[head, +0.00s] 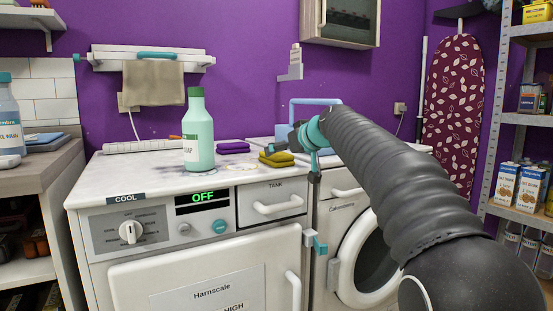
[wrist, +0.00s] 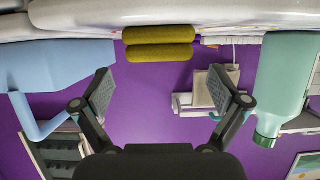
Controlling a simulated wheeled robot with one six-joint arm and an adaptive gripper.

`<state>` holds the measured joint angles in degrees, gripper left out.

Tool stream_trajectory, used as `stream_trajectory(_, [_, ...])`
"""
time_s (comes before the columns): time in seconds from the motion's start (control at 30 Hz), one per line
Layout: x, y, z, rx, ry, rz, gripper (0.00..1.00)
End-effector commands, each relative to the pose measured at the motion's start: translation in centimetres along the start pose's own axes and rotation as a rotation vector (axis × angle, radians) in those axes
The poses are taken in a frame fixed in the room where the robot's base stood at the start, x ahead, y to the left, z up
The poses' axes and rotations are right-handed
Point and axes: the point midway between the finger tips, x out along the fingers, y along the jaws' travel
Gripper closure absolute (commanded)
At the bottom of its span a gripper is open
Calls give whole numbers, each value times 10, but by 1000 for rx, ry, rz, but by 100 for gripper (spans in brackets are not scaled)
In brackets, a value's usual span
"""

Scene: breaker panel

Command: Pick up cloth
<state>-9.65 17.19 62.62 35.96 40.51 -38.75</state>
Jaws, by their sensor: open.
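A folded olive-yellow cloth (head: 276,159) lies on the white machine top, near the right end of the washer. A folded purple cloth (head: 233,146) lies behind and left of it. A beige cloth (head: 153,83) hangs from the wall rack. My gripper (head: 287,146) is just above and beside the olive cloth, partly hidden by its own arm. In the wrist view, which is upside down, my gripper (wrist: 160,92) is open and empty, its fingers wide apart. The olive cloth (wrist: 158,43) lies ahead, between the finger lines and apart from them.
A green bottle (head: 194,130) stands left of the cloths, with a wet-looking patch near its base. A blue container (wrist: 60,65) stands on the other side in the wrist view. The washer (head: 190,235) and a second machine (head: 345,245) stand below. Shelves (head: 525,125) are at right.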

Motion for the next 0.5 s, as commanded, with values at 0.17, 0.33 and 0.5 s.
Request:
stream_trajectory(0.17, [10,0,0,0,0,-1,2])
stream_trajectory(0.33, [30,0,0,1,0,-1,2])
stream_trajectory(0.5, [52,0,-1,0,-1,-1,2])
